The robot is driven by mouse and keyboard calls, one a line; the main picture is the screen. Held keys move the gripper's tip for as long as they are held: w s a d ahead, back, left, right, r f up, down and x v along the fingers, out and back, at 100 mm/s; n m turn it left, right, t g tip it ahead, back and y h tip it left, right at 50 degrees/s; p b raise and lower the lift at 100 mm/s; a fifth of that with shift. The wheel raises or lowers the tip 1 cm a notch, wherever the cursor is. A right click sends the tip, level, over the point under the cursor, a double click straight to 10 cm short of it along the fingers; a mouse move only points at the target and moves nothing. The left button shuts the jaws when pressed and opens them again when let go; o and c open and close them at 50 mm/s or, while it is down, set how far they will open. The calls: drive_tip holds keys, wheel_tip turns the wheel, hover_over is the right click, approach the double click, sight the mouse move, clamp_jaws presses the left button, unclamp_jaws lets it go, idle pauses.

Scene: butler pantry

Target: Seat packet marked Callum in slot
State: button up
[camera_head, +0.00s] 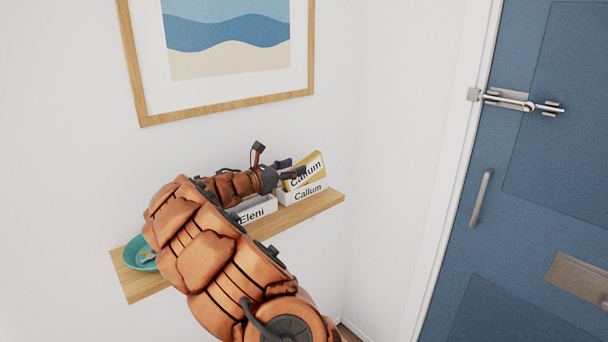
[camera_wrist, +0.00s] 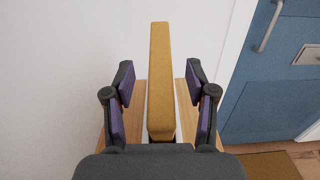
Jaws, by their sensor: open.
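The tan packet marked Callum (camera_head: 312,167) stands over the white slot labelled Callum (camera_head: 307,194) on the wooden shelf. It looks tilted in the head view, and its lower edge is hidden behind the slot's front. My gripper (camera_head: 288,170) is open beside the packet. In the wrist view, the packet (camera_wrist: 160,75) runs between the two purple-padded fingers of my gripper (camera_wrist: 161,92), with a gap on each side. A thin white strip of the slot (camera_wrist: 147,112) shows beside the packet.
The wooden shelf (camera_head: 148,287) carries a white slot labelled Eleni (camera_head: 259,211), partly behind my arm, and a teal dish (camera_head: 138,253) at its left end. A framed picture (camera_head: 220,107) hangs above. A blue door (camera_head: 535,170) is at right, with clear wall between.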

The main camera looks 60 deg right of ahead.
sight(314, 163)
drive_tip(key=shift+x, duration=1.35)
clamp_jaws()
